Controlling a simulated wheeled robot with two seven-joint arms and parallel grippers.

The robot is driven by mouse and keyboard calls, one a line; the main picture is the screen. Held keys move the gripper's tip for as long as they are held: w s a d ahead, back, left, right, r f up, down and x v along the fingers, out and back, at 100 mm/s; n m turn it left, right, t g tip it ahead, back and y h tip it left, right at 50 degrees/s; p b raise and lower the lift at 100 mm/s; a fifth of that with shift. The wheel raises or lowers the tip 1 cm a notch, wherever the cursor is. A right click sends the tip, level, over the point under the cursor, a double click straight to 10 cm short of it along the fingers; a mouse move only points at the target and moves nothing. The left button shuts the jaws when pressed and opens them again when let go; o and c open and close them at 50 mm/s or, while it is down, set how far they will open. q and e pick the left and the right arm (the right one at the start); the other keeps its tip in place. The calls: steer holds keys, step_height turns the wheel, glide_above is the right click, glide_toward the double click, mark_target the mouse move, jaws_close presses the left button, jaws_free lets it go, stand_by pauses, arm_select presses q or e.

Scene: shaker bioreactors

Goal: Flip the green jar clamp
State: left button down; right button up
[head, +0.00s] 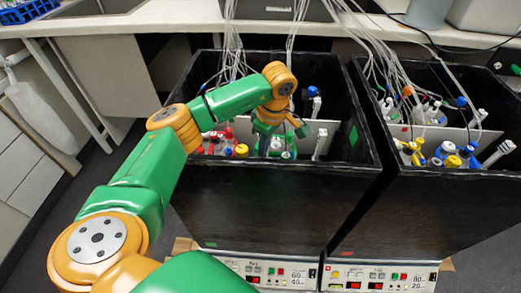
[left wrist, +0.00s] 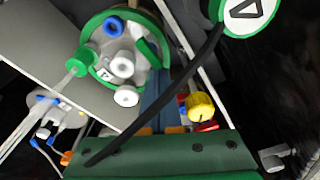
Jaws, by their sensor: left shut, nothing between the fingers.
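The jar with the green clamp (left wrist: 122,62) shows in the left wrist view at upper left, a green ring around its rim and white and blue caps on its lid. In the head view its green-edged top (head: 284,154) shows low in the left black box, partly hidden by my gripper. My left gripper (head: 276,140) reaches down into that box over the jar. In the left wrist view its fingers (left wrist: 160,90) are close together beside the clamp's right edge; whether they touch it I cannot tell. The gripper is shut and empty. My right gripper is not in view.
The left black box (head: 270,200) and right black box (head: 440,205) have high walls. Jars with red and yellow caps (head: 240,151) stand left of the gripper. A yellow cap (left wrist: 200,106) is close to its fingers. White tubes (head: 290,45) hang from the bench behind.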

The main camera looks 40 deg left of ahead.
arm_select(q)
steer(key=shift+f, duration=0.2)
step_height(320, 180, up, 7)
steer(key=p, duration=0.6)
